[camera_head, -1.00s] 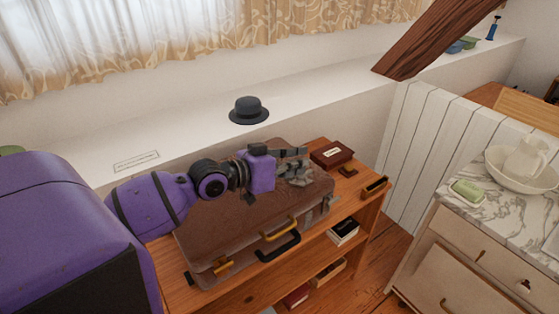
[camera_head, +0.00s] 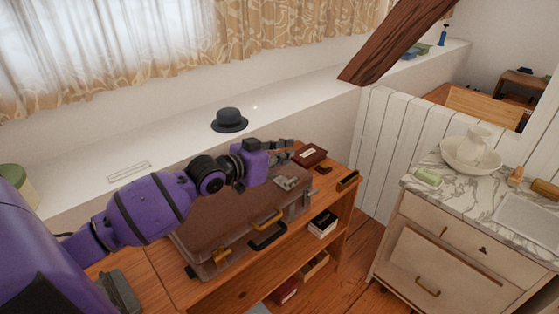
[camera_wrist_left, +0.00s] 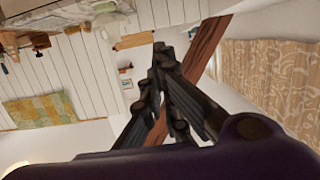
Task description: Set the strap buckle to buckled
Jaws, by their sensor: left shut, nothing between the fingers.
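A brown suitcase (camera_head: 222,211) lies flat on the wooden shelf unit. A small grey metal-looking piece (camera_head: 287,183) is on the right part of the lid. I cannot tell whether any of these is the strap buckle or whether it is fastened. My left gripper (camera_head: 287,147) is above the suitcase's back right edge, shut and empty. It also shows in the left wrist view (camera_wrist_left: 162,58). My right gripper is not in view.
A dark red box (camera_head: 311,155) is close to my left gripper on the wooden shelf unit (camera_head: 333,204). A dark hat (camera_head: 229,121) sits on the white ledge behind. A marble-topped cabinet (camera_head: 455,196) stands to the right. The ledge near the hat is clear.

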